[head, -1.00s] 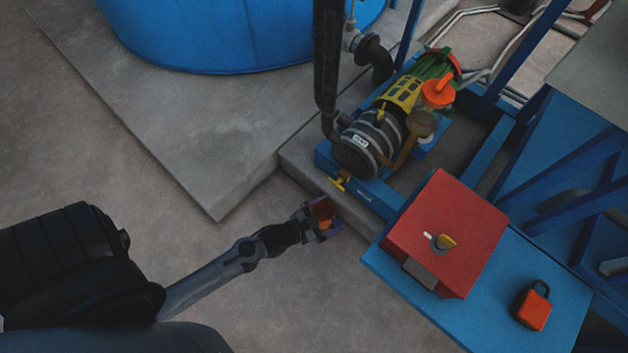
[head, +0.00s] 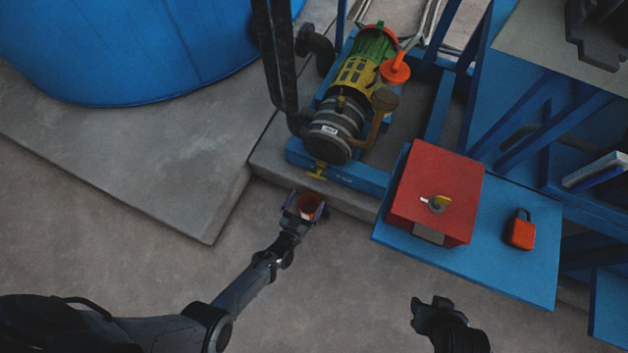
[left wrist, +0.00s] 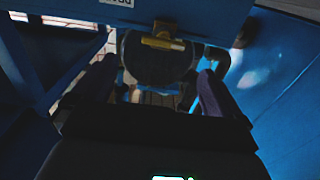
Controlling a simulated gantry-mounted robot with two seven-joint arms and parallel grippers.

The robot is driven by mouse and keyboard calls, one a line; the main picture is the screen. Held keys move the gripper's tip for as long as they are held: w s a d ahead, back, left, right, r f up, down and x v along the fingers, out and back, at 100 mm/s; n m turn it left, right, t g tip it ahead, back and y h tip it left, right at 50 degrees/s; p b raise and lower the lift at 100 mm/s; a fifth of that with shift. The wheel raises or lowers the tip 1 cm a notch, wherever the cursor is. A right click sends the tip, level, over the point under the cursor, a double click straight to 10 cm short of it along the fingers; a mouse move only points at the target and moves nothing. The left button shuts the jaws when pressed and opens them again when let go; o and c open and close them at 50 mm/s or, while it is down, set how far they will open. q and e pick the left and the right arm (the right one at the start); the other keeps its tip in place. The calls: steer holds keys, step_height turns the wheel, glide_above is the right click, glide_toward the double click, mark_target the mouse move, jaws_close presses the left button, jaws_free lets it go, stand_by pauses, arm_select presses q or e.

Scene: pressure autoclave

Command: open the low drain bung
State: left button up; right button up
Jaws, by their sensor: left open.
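The low drain bung, a small brass-yellow T-shaped fitting (head: 317,171), sticks out from the near end of the blue pump base (head: 352,181), below the round grey pump (head: 332,130). In the left wrist view the brass fitting (left wrist: 162,42) shows ahead, at the edge of a blue beam. My left gripper (head: 306,204) is open, with purple fingers, just short of the bung and apart from it. In the left wrist view its fingers (left wrist: 153,88) stand apart with nothing held between them. A dark end of my right arm (head: 432,308) shows low in the head view; its jaws are unclear.
A red box (head: 437,190) with a yellow-and-grey knob and an orange padlock (head: 520,230) sit on a blue plate (head: 480,268) to the right. A concrete plinth (head: 130,180) and a large blue tank (head: 130,45) are at left. The floor (head: 330,290) in front is clear.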

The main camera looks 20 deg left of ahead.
mark_target(316, 178)
arm_select(q)
steer(key=w+b, duration=0.1)
steer(key=w, duration=0.3)
steer(key=w+b, duration=0.2)
steer(key=w, duration=0.2)
steer(key=shift+a+f+b, duration=0.15)
steer(key=shift+a+b, duration=0.05)
steer(key=shift+b, duration=0.1)
steer(key=shift+a, duration=0.1)
steer(key=shift+w, duration=0.15)
steer(key=c, duration=1)
